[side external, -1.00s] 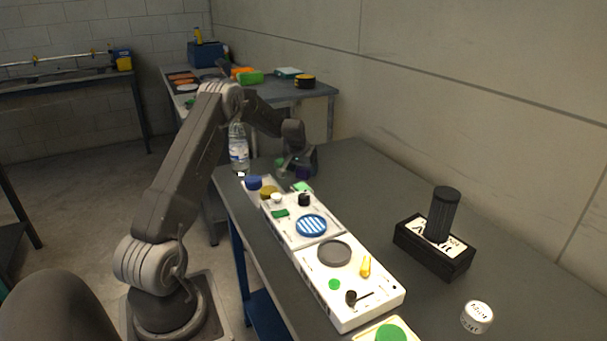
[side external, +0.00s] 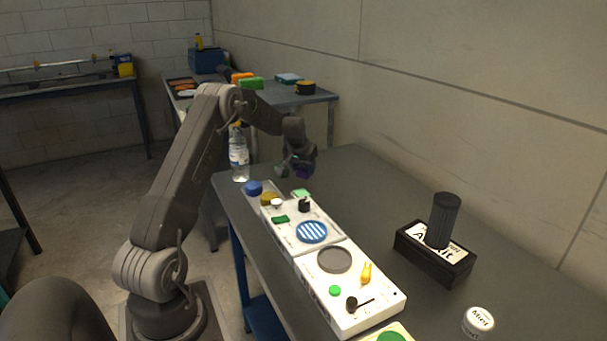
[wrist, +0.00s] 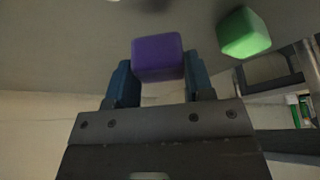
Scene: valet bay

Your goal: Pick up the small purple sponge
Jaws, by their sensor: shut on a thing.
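The small purple sponge (wrist: 158,57) is a rounded block between the two blue fingers of my gripper (wrist: 160,82) in the wrist view. My gripper is shut on it, with a finger at each side. In the side view the sponge (side external: 303,173) shows as a small dark purple patch under my gripper (side external: 300,166), over the far part of the grey table. From these views I cannot tell clearly how far it is above the table.
A green block (wrist: 243,33) sits close beside the sponge in the wrist view. A water bottle (side external: 238,158), white panels (side external: 345,300) and a black box (side external: 435,262) with a dark cylinder stand on the table (side external: 400,200). The table's right side behind the box is mostly clear.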

